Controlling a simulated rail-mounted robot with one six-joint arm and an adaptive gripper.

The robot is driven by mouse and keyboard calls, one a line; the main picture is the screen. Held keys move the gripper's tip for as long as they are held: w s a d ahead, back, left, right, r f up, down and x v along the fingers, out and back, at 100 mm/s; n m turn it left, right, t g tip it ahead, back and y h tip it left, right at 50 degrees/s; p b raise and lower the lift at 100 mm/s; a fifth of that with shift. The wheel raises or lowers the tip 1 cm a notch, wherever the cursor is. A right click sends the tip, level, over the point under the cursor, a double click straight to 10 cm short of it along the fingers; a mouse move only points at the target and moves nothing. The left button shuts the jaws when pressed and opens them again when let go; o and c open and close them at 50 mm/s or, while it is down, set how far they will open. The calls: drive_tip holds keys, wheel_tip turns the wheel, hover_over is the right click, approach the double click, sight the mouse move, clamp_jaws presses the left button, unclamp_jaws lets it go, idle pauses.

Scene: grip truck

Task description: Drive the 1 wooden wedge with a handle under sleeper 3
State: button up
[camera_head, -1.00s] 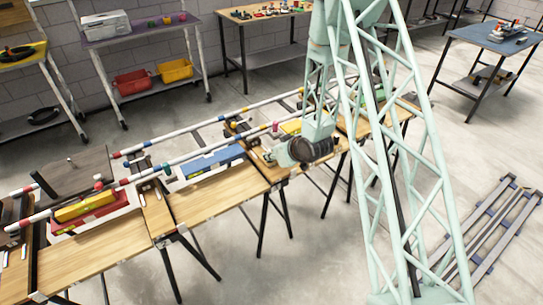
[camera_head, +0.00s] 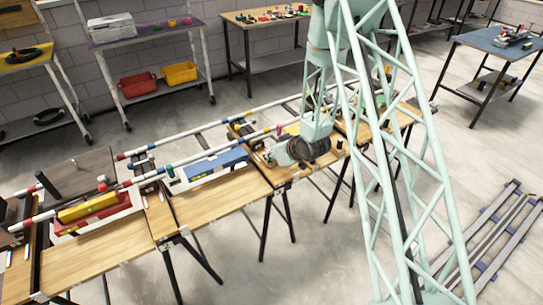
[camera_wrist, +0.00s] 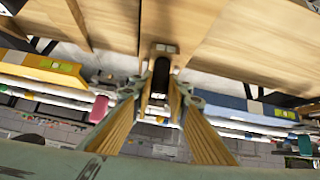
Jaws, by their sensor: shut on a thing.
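My gripper (camera_head: 272,156) is low over the track on the right part of the wooden benches in the head view. In the wrist view my gripper (camera_wrist: 162,98) has its fingers closed in on a narrow dark piece, seemingly the handle of the wedge (camera_wrist: 160,80). The wedge's wooden body cannot be made out clearly. A sleeper crosses between the red-and-white striped rails (camera_head: 185,160) near my gripper. I cannot read which sleeper is number 3, nor tell whether the wedge touches it.
A yellow level (camera_head: 88,207) lies in a red-and-white holder at the left, and a blue level (camera_head: 216,163) stands nearer my gripper. The dark plate (camera_head: 85,172) lies at the far left. Bare bench top (camera_head: 215,198) runs along the front. Grey floor lies in front.

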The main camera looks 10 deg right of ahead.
drive_tip(key=shift+w+a, duration=0.2)
drive_tip(key=shift+w, duration=0.4)
drive_tip(key=shift+w+a, duration=0.1)
drive_tip(key=shift+w, duration=0.2)
drive_tip(key=shift+w+a, duration=0.1)
drive_tip(key=shift+w, duration=0.2)
drive_tip(key=shift+w+a, duration=0.1)
drive_tip(key=shift+w, duration=0.25)
drive_tip(key=shift+w+a, duration=0.3)
drive_tip(key=shift+w, duration=0.6)
drive_tip(key=shift+w+a, duration=0.3)
drive_tip(key=shift+w, duration=0.6)
drive_tip(key=o, duration=1)
drive_tip(key=shift+o, duration=0.6)
drive_tip(key=o, duration=0.4)
